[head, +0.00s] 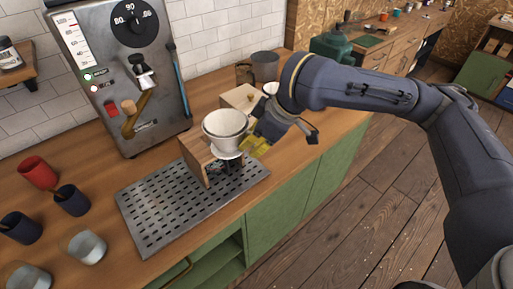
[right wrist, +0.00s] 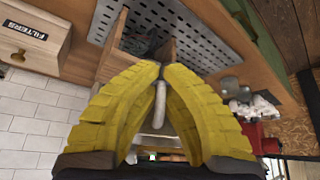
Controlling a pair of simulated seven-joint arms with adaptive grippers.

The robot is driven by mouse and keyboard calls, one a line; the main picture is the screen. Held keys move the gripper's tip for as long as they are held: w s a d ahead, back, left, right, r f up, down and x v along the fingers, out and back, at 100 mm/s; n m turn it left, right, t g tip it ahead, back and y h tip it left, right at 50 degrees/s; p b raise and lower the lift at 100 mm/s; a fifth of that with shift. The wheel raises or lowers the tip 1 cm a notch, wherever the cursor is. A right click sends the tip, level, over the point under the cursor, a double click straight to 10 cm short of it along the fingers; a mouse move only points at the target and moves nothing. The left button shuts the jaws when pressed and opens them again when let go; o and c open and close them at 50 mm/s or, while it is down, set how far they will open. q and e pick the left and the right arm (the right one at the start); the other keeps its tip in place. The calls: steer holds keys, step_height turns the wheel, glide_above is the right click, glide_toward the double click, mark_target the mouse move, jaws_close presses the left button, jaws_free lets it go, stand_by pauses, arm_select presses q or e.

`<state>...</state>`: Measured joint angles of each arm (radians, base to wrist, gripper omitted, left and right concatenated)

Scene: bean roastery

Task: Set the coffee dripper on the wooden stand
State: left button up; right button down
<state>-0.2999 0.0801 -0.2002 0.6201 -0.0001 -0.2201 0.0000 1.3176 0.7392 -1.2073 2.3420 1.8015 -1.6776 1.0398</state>
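The white coffee dripper (head: 225,123) is upright at the top of the wooden stand (head: 194,157) in the head view. Its lower flange shows over the stand's front edge; I cannot tell whether it rests on the stand or hovers just above. My right gripper (head: 256,146) is at the dripper's right side. In the right wrist view, the yellow fingers (right wrist: 155,72) come together around a pale handle-like piece (right wrist: 160,105) of the dripper. The stand also shows there (right wrist: 115,52), beyond the fingertips. My left gripper is out of view.
The stand is on a perforated metal tray (head: 150,222) on the wooden counter. A machine with dials (head: 115,70) is behind. A wooden box (head: 240,97) and grey mug (head: 265,66) sit behind the dripper.

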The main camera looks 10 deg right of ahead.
steer(key=w, duration=0.1)
steer(key=w+a, duration=0.1)
steer(key=w, duration=0.1)
steer(key=w+a+f, duration=0.1)
steer(key=shift+w+a+f, duration=0.1)
steer(key=shift+w+a, duration=0.1)
steer(key=shift+w, duration=0.05)
steer(key=shift+w+a, duration=0.35)
steer(key=shift+w, duration=0.35)
steer(key=shift+w+a, duration=0.3)
steer(key=shift+w, duration=0.35)
steer(key=shift+w+a, duration=0.35)
steer(key=shift+w, duration=0.35)
steer(key=shift+f, duration=0.95)
steer(key=shift+f, duration=0.35)
steer(key=c, duration=1.5)
jaws_free()
steer(key=shift+s, duration=0.1)
